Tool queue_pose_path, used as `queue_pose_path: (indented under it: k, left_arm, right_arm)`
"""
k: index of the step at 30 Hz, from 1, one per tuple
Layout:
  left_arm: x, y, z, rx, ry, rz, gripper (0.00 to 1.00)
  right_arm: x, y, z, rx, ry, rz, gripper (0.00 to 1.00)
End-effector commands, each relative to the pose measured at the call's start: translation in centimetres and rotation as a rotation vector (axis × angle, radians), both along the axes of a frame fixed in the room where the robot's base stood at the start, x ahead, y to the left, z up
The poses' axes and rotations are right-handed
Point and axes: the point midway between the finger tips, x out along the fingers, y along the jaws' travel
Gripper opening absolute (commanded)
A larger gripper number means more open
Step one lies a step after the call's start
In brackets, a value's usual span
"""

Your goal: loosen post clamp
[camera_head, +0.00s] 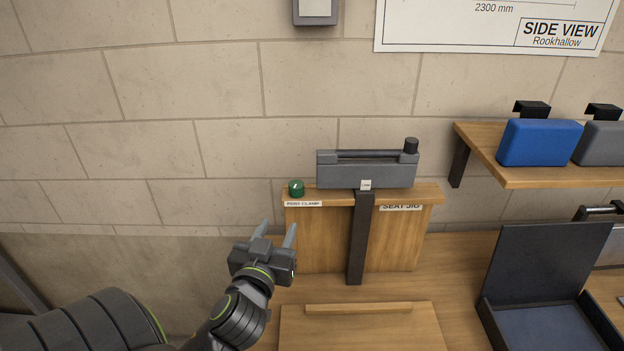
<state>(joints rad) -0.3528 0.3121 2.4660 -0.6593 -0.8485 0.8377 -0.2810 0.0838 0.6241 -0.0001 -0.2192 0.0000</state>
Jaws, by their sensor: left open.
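The post clamp is a small green knob (296,188) with a pale mark on top. It sits on the top left of the wooden seat jig (400,240), above a "POST CLAMP" label (303,204). A dark post (360,240) runs up the front of the jig, with a grey block (366,170) at its top. My left gripper (275,236) is open and empty, its fingers pointing up. In the picture it lies below and left of the knob, apart from it. My right gripper is not in view.
A wooden board (360,328) lies on the bench in front of the jig. An open dark case (545,275) stands at right. A wall shelf (560,175) holds a blue box (540,142) and a grey box (602,144). The wall left of the jig is clear.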

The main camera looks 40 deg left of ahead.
Motion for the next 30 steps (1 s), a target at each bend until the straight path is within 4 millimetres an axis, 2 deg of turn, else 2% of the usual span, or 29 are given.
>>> queue_pose_path:
  k: [3, 6, 12, 16, 24, 30]
  left_arm:
    - [-1.1, -0.6, 0.6, 0.012, -0.016, -0.035, 0.42]
    - [-1.0, -0.7, 0.7, 0.014, -0.023, -0.044, 0.42]
    - [0.4, -0.1, 0.5, 0.016, -0.026, -0.046, 0.42]
    - [1.5, 0.5, 0.5, 0.018, -0.026, -0.045, 0.42]
    - [6.4, 2.9, 1.1, 0.016, -0.02, -0.039, 0.42]
    - [9.6, 4.5, 1.0, 0.014, -0.02, -0.039, 0.42]
  right_arm:
    - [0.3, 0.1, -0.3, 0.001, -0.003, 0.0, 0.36]
    - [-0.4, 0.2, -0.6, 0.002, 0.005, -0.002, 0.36]
    - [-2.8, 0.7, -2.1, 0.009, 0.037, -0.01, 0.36]
    - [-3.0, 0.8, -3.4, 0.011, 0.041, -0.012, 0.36]
    - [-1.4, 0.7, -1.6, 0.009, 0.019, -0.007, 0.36]
    - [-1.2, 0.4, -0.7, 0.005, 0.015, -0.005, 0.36]
